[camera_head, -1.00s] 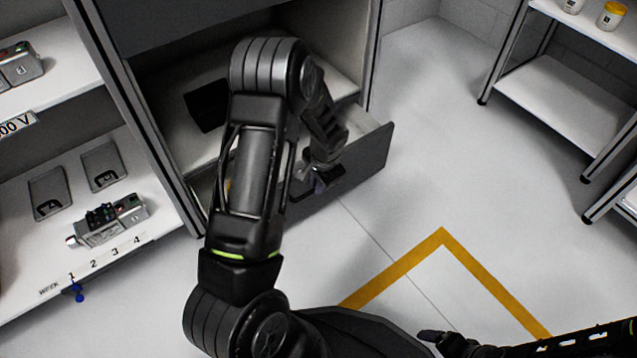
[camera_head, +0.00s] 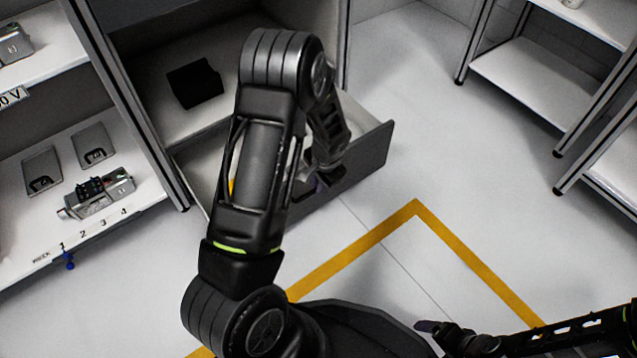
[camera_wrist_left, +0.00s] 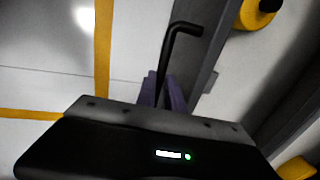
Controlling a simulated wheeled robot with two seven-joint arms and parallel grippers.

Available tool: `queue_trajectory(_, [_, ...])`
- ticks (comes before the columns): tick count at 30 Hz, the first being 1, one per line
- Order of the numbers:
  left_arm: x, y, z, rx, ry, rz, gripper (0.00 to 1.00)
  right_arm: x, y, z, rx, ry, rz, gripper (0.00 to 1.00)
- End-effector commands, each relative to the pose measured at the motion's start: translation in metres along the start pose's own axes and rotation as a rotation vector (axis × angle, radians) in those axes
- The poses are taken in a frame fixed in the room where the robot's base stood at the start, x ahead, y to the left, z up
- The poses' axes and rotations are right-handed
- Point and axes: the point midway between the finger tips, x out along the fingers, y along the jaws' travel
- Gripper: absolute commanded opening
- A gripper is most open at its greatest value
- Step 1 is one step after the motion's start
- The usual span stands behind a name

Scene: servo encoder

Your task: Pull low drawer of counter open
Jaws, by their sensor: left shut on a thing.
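The low drawer of the counter is pulled partly out; its dark grey front panel (camera_head: 362,165) faces the open floor. My left gripper (camera_head: 318,184) is at the outer side of that panel, partly hidden by my own arm. In the left wrist view, the purple fingers (camera_wrist_left: 164,93) are shut on the black drawer handle (camera_wrist_left: 182,28), which runs up from between them and bends. The drawer's top edge (camera_wrist_left: 222,52) runs beside them. My right gripper (camera_head: 428,326) is low on the right, away from the drawer; its jaw opening is unclear.
A black block (camera_head: 195,83) lies on the counter's compartment floor above the drawer. Yellow round things (camera_wrist_left: 258,12) sit inside the drawer. A shelf with devices (camera_head: 98,192) stands left, white racks (camera_head: 545,85) right. Floor with yellow tape (camera_head: 370,240) is clear before the drawer.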

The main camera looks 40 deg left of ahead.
Motion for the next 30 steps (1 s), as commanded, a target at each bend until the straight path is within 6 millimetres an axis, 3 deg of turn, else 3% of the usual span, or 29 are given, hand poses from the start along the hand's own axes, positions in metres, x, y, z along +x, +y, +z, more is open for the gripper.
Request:
queue_trajectory(2, [0.000, 0.000, 0.001, 0.000, -0.002, 0.000, 0.00, 0.000, 0.000, 0.000, 0.000, 0.000, 0.000, 0.87])
queue_trajectory(3, [0.000, 0.000, 0.001, 0.000, -0.002, 0.000, 0.14, 0.000, 0.000, 0.000, 0.000, 0.000, 0.000, 0.87])
queue_trajectory(11, [0.000, 0.000, 0.000, 0.000, -0.001, 0.000, 0.34, 0.000, 0.000, 0.000, 0.000, 0.000, 0.000, 0.87])
queue_trajectory(20, [-0.003, 0.000, 0.000, 0.000, 0.001, 0.000, 0.34, -0.002, -0.001, 0.000, 0.000, 0.000, 0.000, 0.87])
queue_trajectory(30, [-0.052, -0.001, -0.001, 0.000, 0.002, 0.000, 0.34, -0.025, -0.008, 0.002, -0.001, -0.009, 0.001, 0.87])
